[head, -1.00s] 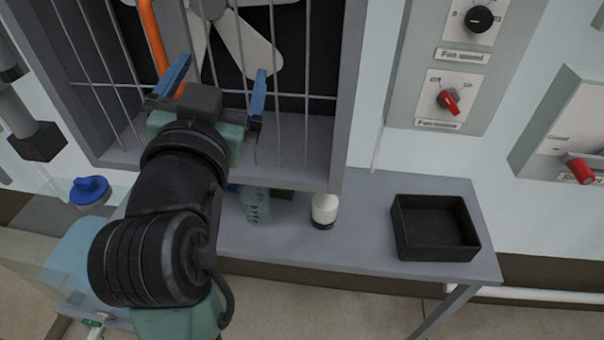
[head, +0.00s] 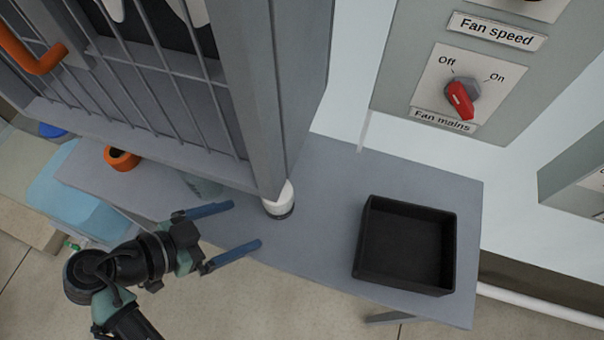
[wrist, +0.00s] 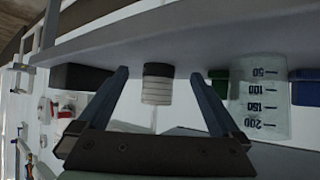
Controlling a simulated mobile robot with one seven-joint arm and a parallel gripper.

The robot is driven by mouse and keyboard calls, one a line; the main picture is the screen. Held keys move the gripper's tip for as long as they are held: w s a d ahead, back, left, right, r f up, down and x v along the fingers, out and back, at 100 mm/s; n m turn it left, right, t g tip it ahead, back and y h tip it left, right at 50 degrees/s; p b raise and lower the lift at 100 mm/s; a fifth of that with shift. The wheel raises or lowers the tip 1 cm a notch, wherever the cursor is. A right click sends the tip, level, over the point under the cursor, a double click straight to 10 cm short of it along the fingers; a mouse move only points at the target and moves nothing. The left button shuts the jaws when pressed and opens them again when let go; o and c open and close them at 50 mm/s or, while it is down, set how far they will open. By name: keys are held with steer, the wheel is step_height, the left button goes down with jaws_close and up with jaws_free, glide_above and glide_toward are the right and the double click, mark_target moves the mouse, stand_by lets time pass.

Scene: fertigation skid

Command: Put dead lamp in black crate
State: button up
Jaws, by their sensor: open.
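The dead lamp (head: 280,203), a small white cylinder with a dark base, stands upright on the grey bench. The fan housing's lower corner hides part of its top in the head view. My gripper (head: 244,226) is open and empty, with its blue fingers pointing at the lamp from the left, just short of it. In the wrist view, which looks upside down, the lamp (wrist: 158,88) shows between the spread fingers (wrist: 158,75); contact cannot be made out. The black crate (head: 400,280) sits open and empty on the bench, right of the lamp.
The barred fan housing (head: 262,100) overhangs the bench close above the lamp. A graduated beaker (wrist: 262,108) stands beside the lamp, with green and blue items near it. An orange ring-shaped item (head: 122,159) lies farther left. Bare bench (head: 325,215) separates lamp and crate.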

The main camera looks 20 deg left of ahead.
mark_target(285, 191)
steer(key=w+d, duration=0.2)
steer(key=w, duration=0.1)
steer(key=w+d, duration=0.2)
steer(key=w, duration=0.1)
steer(key=w+d+p, duration=0.1)
steer(key=w+d, duration=0.1)
steer(key=w, duration=0.1)
steer(key=shift+w+d+r, duration=0.1)
steer(key=shift+d, duration=0.2)
steer(key=shift+w+d+f, duration=0.25)
steer(key=shift+w+f, duration=0.1)
jaws_close()
steer(key=shift+w+r, duration=0.15)
steer(key=shift+r, duration=0.05)
